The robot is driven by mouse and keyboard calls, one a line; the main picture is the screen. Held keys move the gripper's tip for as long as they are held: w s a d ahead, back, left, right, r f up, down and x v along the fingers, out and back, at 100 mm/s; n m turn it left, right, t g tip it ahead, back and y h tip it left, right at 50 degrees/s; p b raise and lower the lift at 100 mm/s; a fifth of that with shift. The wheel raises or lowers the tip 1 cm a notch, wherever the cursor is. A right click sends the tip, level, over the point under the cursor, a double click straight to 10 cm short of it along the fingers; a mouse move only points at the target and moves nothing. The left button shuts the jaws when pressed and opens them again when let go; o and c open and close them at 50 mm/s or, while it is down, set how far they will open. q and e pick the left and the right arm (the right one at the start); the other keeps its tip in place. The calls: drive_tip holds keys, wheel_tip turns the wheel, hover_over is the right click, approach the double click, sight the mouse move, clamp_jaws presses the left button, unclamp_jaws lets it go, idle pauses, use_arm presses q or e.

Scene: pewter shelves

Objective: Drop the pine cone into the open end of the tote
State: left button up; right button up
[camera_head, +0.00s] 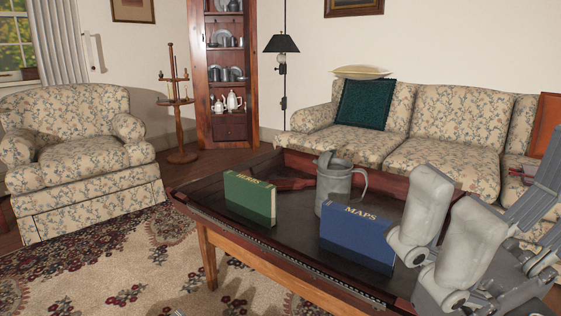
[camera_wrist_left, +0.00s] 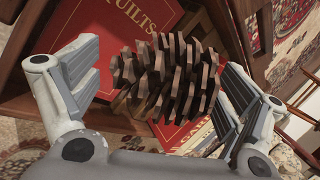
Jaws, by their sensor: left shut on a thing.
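The brown pine cone (camera_wrist_left: 165,78) shows in the left wrist view, between the two fingers of my left gripper (camera_wrist_left: 163,85), which is shut on it. Behind it are red book covers, one lettered "QUILTS" (camera_wrist_left: 125,28), and brown wooden boards (camera_wrist_left: 20,85). I cannot tell whether these boards belong to the tote, and I cannot pick the tote out in the head view.
A dark-topped wooden table (camera_head: 290,240) carries a green book (camera_head: 250,198), a blue "MAPS" book (camera_head: 357,238) and a grey metal pitcher (camera_head: 335,180). A floral sofa (camera_head: 450,130) stands behind it, a floral armchair (camera_head: 80,150) at left. Patterned rug (camera_head: 130,260) covers the floor.

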use_arm(q)
drive_tip(key=shift+f, duration=0.15)
drive_tip(key=o, duration=0.7)
drive_tip(key=v, duration=1.2)
